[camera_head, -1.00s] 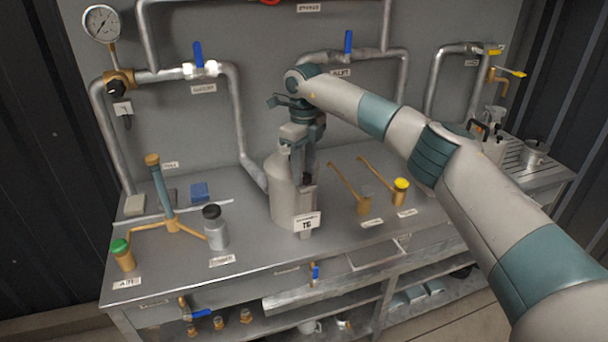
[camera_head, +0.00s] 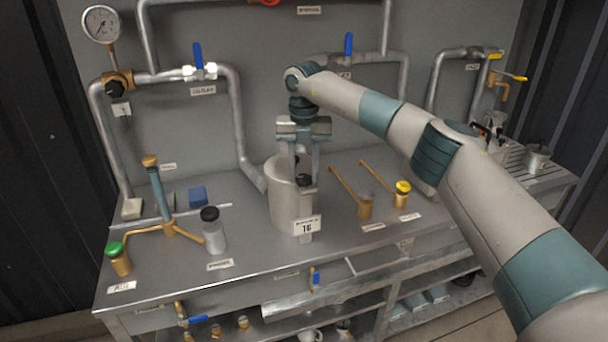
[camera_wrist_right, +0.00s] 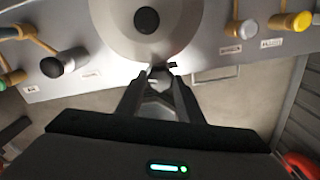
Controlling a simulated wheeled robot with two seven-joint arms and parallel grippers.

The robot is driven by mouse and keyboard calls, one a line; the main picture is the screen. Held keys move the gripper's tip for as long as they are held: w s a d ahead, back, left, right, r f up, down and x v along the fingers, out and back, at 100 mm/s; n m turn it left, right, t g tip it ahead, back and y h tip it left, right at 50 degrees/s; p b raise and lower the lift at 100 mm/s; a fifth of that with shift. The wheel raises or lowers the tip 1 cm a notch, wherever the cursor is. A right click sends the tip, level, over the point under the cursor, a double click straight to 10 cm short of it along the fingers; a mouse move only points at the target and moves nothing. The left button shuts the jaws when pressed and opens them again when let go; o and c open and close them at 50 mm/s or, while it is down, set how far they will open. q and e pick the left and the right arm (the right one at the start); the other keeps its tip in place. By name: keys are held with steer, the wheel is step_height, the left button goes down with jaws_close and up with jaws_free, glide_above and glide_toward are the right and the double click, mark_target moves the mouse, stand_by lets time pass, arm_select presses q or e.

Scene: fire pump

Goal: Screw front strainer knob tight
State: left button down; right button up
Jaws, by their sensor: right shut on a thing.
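The strainer is a pale grey round pot (camera_head: 283,204) standing on the bench, with a tag reading 16 on its front. A small black knob (camera_head: 304,180) stands at its front edge. My right gripper (camera_head: 304,174) points down from above and is shut on this front knob. In the right wrist view, the closed fingertips (camera_wrist_right: 160,70) meet just beside the pot's rim and hide most of the knob. The pot's lid (camera_wrist_right: 180,18) carries another black knob (camera_wrist_right: 147,20) at its middle. My left gripper is in neither view.
Left of the pot stands a grey bottle with a black cap (camera_head: 214,234) and a brass pipe piece with a green cap (camera_head: 119,262). To the right are brass levers and a yellow cap (camera_head: 403,187). Pipes with blue handles (camera_head: 197,56) run along the back panel.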

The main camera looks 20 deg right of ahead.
steer(key=m+b, duration=0.1)
steer(key=m, duration=0.2)
steer(key=shift+w+r+m, duration=0.1)
steer(key=shift+m, duration=0.3)
steer(key=m, duration=0.3)
steer(key=shift+m+b, duration=0.3)
steer(key=shift+b, duration=0.1)
steer(key=shift+m, duration=1)
steer(key=shift+r+m+b, duration=0.1)
steer(key=shift+m+b, duration=0.25)
steer(key=shift+m, duration=0.25)
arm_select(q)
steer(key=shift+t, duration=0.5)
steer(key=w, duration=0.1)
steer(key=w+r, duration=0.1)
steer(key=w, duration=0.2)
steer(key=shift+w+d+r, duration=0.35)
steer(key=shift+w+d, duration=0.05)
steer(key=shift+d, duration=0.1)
